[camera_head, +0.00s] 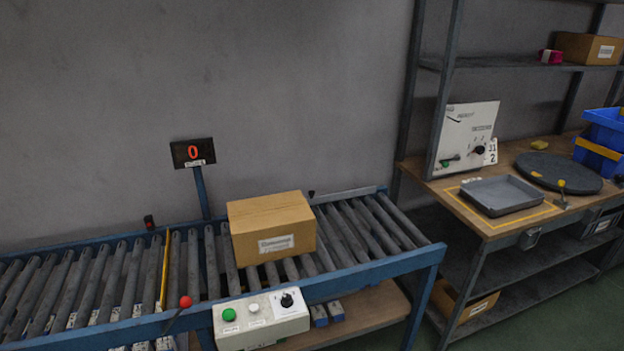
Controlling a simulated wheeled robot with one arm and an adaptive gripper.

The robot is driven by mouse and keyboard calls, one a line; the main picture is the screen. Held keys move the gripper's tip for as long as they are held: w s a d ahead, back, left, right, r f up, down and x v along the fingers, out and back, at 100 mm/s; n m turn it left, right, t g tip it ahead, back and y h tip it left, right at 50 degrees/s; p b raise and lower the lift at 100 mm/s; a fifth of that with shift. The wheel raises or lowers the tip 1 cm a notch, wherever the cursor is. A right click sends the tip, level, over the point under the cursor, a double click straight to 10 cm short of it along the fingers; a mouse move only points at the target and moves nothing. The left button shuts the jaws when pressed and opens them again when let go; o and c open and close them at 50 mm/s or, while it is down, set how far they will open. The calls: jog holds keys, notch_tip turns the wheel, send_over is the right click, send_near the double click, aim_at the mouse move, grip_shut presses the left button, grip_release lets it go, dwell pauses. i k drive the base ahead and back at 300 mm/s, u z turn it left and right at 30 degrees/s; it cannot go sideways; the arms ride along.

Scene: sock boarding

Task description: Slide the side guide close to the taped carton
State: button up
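A closed brown carton (265,220) with a white label on its front stands upright on the roller conveyor (372,268). Tape on it is hard to make out. A thin yellow bar (165,270) runs across the rollers left of the carton, with a gap between them. I cannot tell whether this bar is the side guide. A small dark knob (311,194) shows behind the carton near the back rail; what it belongs to is unclear. My gripper is not in view.
A lever with a red knob (185,302) and a control box (261,318) sit at the conveyor's front edge. A display reading 0 (193,153) stands behind. Rollers either side of the carton are clear. A workbench (520,228) with a grey tray (501,195) stands right.

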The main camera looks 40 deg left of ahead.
aim_at(311, 200)
jog(key=u, duration=0.5)
jog(key=i, duration=1.4)
jog(key=u, duration=2.05)
jog(key=i, duration=0.85)
jog(key=u, duration=0.75)
